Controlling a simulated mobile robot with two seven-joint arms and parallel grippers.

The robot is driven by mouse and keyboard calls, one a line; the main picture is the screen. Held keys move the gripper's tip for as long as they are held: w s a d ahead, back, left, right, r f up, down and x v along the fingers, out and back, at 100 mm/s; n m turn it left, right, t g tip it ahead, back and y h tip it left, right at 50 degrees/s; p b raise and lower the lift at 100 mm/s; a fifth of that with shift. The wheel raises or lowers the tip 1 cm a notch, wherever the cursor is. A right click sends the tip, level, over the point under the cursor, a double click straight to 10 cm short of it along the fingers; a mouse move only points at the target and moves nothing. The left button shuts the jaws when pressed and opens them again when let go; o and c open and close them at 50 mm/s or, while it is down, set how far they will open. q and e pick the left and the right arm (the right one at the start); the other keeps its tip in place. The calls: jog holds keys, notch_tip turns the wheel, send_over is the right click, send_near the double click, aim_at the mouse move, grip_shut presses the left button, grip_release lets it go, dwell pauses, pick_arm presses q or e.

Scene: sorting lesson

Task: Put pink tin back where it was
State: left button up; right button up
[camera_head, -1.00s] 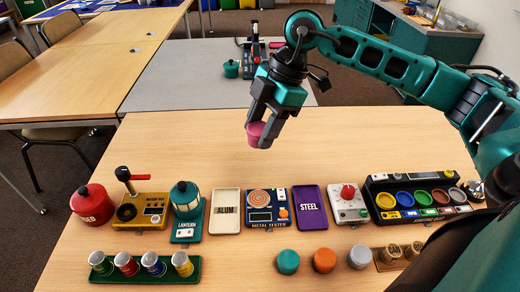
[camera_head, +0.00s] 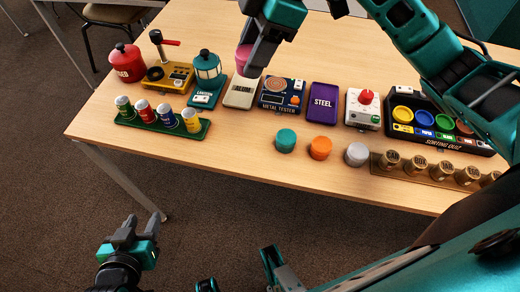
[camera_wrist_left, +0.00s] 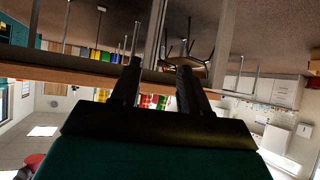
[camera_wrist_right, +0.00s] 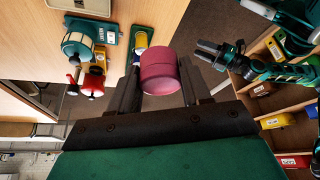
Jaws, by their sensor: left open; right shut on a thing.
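The pink tin (camera_head: 243,56) is held in my right gripper (camera_head: 258,50) in the head view, in front of the back end of the ALUM tray (camera_head: 240,97) in the picture. Its height above the table is hard to tell. The right wrist view shows the tin (camera_wrist_right: 160,72) between the fingers of the right gripper (camera_wrist_right: 160,92). A teal tin (camera_head: 285,140), an orange tin (camera_head: 321,148) and a grey tin (camera_head: 357,154) stand in a row near the table's front edge. My left gripper (camera_head: 132,234) is open and empty, low in front of the table.
The metal tester (camera_head: 281,93), the purple STEEL tray (camera_head: 323,103) and the lantern (camera_head: 206,72) stand behind the tins. A green rack (camera_head: 150,121) with several small tins is at left. The sorting quiz box (camera_head: 440,134) is at right. Bare tabletop (camera_head: 240,150) lies left of the teal tin.

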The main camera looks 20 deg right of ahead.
jog(key=shift+s+a+f, duration=0.1)
jog(key=shift+s+a, duration=0.1)
jog(key=b, duration=0.4)
send_over(247, 141)
jog(key=d, duration=0.2)
jog(key=f, duration=1.4)
jog(key=shift+s+a+f, duration=0.1)
jog(key=shift+a+f, duration=0.1)
jog(key=shift+f, duration=0.15)
pick_arm(q)
jog(key=shift+d+f+b, duration=0.15)
jog(key=shift+d+f, duration=0.1)
jog(key=shift+f, duration=0.55)
jog(key=shift+d+f+b, duration=0.15)
jog(key=shift+d+f, duration=0.1)
jog(key=shift+f, duration=0.5)
pick_arm(e)
jog(key=shift+f, duration=2.55)
jog(key=shift+f, duration=0.15)
jog(key=o, duration=1.2)
